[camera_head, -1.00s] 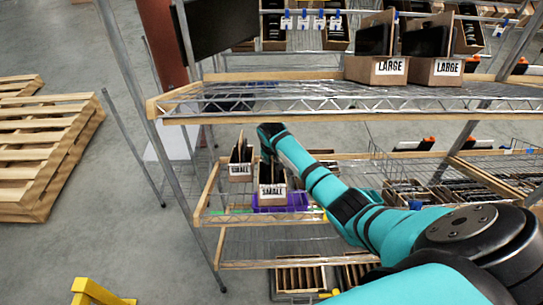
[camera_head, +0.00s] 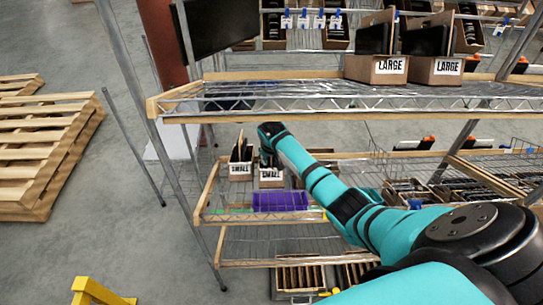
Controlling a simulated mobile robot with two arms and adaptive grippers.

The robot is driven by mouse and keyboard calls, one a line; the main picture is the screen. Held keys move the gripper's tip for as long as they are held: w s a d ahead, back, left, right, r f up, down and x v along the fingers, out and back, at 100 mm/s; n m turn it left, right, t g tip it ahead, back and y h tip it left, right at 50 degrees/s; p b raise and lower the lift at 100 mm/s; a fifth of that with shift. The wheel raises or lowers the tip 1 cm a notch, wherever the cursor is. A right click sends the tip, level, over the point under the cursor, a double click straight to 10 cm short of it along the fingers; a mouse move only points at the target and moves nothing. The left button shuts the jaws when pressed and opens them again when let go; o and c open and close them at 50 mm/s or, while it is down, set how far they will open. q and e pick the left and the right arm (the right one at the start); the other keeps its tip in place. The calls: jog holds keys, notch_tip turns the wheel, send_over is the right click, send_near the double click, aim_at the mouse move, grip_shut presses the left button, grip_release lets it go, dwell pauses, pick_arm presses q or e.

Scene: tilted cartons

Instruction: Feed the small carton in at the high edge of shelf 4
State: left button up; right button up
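A small carton (camera_head: 271,179) with a "SMALL" label and dark contents sits on the middle wire shelf (camera_head: 231,216). It stands just right of another small carton (camera_head: 240,171), which holds dark upright items. My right gripper (camera_head: 267,157) is at the end of the teal arm, directly above and behind the first carton in the picture. Its fingertips are small, dark and mostly hidden, so I cannot tell whether they touch the carton. My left gripper is out of view.
A purple bin (camera_head: 280,201) lies in front of the cartons. Large cartons (camera_head: 376,69) stand on the upper shelf (camera_head: 300,101), above my arm. A metal post (camera_head: 160,150) rises at the left. Wooden pallets (camera_head: 45,150) lie on the floor at far left.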

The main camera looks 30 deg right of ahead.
jog(key=v, duration=0.7)
jog(key=shift+r, duration=0.3)
jog(key=shift+a, duration=0.15)
jog(key=s+a+f+n+y, duration=0.1)
jog(key=s+a+f+n, duration=0.2)
jog(key=s+a, duration=0.35)
jog(key=s+a+f+n, duration=0.2)
jog(key=s+a+f, duration=0.15)
jog(key=s, duration=0.65)
jog(key=s+a+r+n+y, duration=0.1)
jog(key=s+a+r+n, duration=0.15)
jog(key=s, duration=0.65)
jog(key=s+a+r+n+y, duration=0.15)
jog(key=s+a, duration=0.25)
jog(key=s, duration=0.4)
notch_tip(320, 180, down, 28)
jog(key=s+g+b, duration=0.2)
jog(key=b, duration=0.2)
jog(key=s+d+f+b, duration=0.1)
jog(key=s+f+b, duration=0.1)
jog(key=s+f, duration=0.6)
jog(key=s+d+f+g+b, duration=0.1)
jog(key=s+d+f+b, duration=0.1)
jog(key=s+f, duration=0.6)
notch_tip(320, 180, down, 5)
jog(key=shift+s+f+h, duration=0.1)
jog(key=shift+s+h, duration=0.3)
jog(key=shift+h, duration=0.05)
